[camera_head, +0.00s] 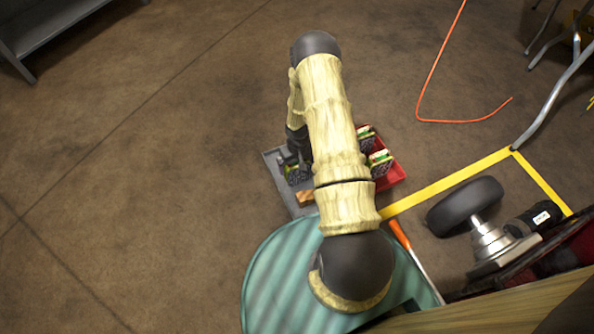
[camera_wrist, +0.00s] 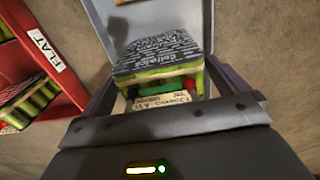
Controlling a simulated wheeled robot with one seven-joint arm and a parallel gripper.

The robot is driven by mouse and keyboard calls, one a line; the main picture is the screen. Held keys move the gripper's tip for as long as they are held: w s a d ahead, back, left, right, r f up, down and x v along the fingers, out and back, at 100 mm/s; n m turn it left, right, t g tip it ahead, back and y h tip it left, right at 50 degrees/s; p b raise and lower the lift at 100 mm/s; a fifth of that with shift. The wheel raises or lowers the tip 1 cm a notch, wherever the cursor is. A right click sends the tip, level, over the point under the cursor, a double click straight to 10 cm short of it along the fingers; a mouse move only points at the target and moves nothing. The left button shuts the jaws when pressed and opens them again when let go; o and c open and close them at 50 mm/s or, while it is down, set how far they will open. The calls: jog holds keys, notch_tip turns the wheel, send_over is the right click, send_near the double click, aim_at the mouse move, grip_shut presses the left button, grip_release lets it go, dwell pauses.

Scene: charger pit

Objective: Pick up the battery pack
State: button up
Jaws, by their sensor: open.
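The battery pack (camera_wrist: 160,55) is a green and cream block with a dark, printed top. It sits in a grey tray (camera_wrist: 188,15), with a red and a green spot and a handwritten label on its near side. My gripper (camera_wrist: 163,92) is open, with one finger on each side of the pack's near end. I cannot tell whether the fingers touch it. In the head view the pack (camera_head: 298,174) shows just below my gripper (camera_head: 294,155), which my arm partly covers.
A red tray (camera_wrist: 68,78) labelled FLAT stands beside the grey one and holds similar packs (camera_head: 380,160). A wooden block (camera_head: 306,198) lies in the grey tray. Yellow floor tape (camera_head: 450,182), a caster wheel (camera_head: 466,203) and an orange cable (camera_head: 432,75) are to the right.

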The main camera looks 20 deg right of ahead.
jog(key=c, duration=0.7)
jog(key=shift+d, duration=0.1)
jog(key=c, duration=1.2)
jog(key=shift+r, duration=0.2)
notch_tip(320, 180, up, 10)
jog(key=p, duration=0.6)
jog(key=shift+f, duration=0.15)
